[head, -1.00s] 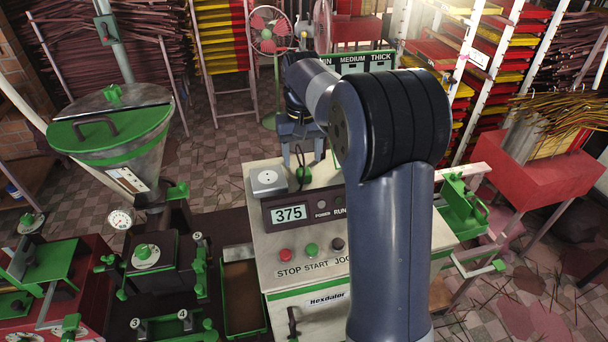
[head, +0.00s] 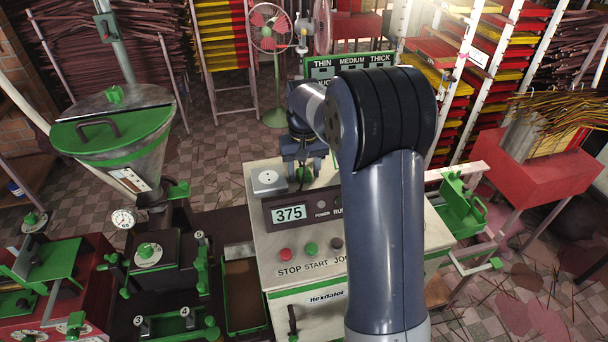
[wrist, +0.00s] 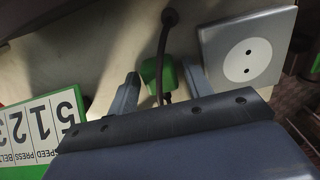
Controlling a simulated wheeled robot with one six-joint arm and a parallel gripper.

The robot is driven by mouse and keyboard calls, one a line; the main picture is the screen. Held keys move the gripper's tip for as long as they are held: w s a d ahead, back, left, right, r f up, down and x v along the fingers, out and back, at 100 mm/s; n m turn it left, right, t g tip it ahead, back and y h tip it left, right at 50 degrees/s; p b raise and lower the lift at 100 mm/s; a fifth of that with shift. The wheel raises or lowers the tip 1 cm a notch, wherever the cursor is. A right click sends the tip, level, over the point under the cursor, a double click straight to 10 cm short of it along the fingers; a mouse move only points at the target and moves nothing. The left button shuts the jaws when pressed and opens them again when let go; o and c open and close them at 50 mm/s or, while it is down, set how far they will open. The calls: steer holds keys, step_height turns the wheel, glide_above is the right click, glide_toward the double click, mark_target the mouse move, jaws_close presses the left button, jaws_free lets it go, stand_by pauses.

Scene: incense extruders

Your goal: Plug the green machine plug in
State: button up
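The green plug (head: 303,175) is on top of the cream machine, just right of the outlet, partly hidden by my gripper. In the wrist view the plug (wrist: 152,75) sits between my two fingers, with a dark cable running by it. My gripper (wrist: 161,73) is open, with a visible gap on each side of the plug. In the head view my gripper (head: 303,168) is low over the machine top. The square outlet (head: 268,181) has a round face with two holes; it is empty and also shows in the wrist view (wrist: 248,60).
The machine front (head: 310,248) carries a 375 display and stop, start and jog buttons. A green chart board (wrist: 45,130) stands close by my gripper in the wrist view. A hopper machine (head: 115,135) stands left, and a green bracket (head: 462,207) right.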

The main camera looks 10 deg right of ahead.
mark_target(303, 171)
steer(key=c, duration=0.8)
steer(key=shift+o, duration=0.2)
steer(key=shift+r, duration=0.1)
step_height(303, 171, up, 10)
steer(key=b, duration=0.1)
steer(key=shift+a, duration=0.1)
